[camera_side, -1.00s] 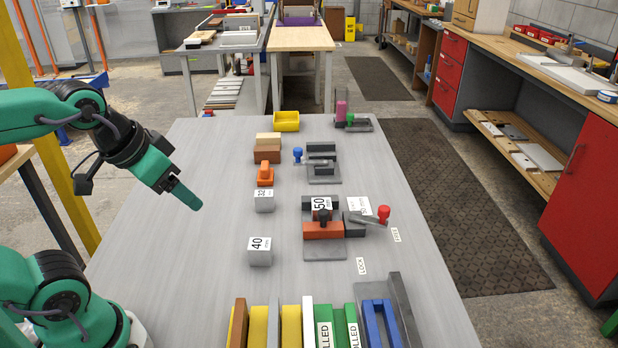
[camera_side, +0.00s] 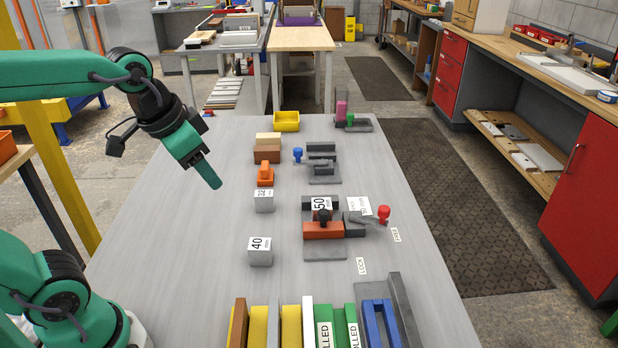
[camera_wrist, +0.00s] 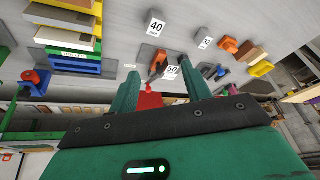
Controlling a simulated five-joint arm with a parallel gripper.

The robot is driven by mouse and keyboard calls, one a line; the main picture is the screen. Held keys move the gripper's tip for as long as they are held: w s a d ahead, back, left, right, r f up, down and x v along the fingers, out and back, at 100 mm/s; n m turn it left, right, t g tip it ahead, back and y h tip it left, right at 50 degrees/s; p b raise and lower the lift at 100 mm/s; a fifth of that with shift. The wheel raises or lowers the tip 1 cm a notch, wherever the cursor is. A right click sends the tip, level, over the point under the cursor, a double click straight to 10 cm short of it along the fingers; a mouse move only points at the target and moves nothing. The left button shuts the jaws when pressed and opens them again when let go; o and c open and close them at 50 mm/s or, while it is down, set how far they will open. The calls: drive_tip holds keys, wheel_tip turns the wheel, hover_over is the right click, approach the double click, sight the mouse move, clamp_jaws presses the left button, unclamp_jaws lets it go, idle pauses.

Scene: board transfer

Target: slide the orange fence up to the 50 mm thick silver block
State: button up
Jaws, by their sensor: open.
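The orange fence (camera_side: 323,231) is a low orange-brown bar with a dark knob on a grey plate in the middle of the table. The silver block marked 50 (camera_side: 321,202) stands just behind it in the side view, partly hidden by the knob; I cannot tell whether they touch. A lever with a red knob (camera_side: 383,213) sits to the right of the fence. My gripper (camera_side: 212,178) is open and empty, above the table to the left of the fence. In the wrist view the fingers (camera_wrist: 163,92) are spread apart, and the 50 label (camera_wrist: 171,72) shows between them.
Loose blocks marked 40 (camera_side: 260,252) and 32 (camera_side: 264,202) stand left of the fence. Behind are an orange clamp-like piece (camera_side: 265,174), brown blocks (camera_side: 267,155) and a blue-knobbed fixture (camera_side: 322,160). Coloured boards stand at the front. The table's left side is clear.

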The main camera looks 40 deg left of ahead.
drive_tip(key=w+d+m+g, duration=0.1)
drive_tip(key=w+m, duration=0.1)
drive_tip(key=w, duration=0.4)
drive_tip(key=m+g, duration=0.4)
drive_tip(key=m, duration=0.4)
approach(324, 211)
drive_tip(key=shift+s+d+f, duration=0.15)
drive_tip(key=shift+s, duration=0.2)
drive_tip(key=shift+w+d+f, duration=0.1)
drive_tip(key=shift+w+f, duration=0.1)
drive_tip(key=shift+f, duration=0.05)
drive_tip(key=shift+f, duration=0.15)
drive_tip(key=shift+f, duration=3.75)
clamp_jaws()
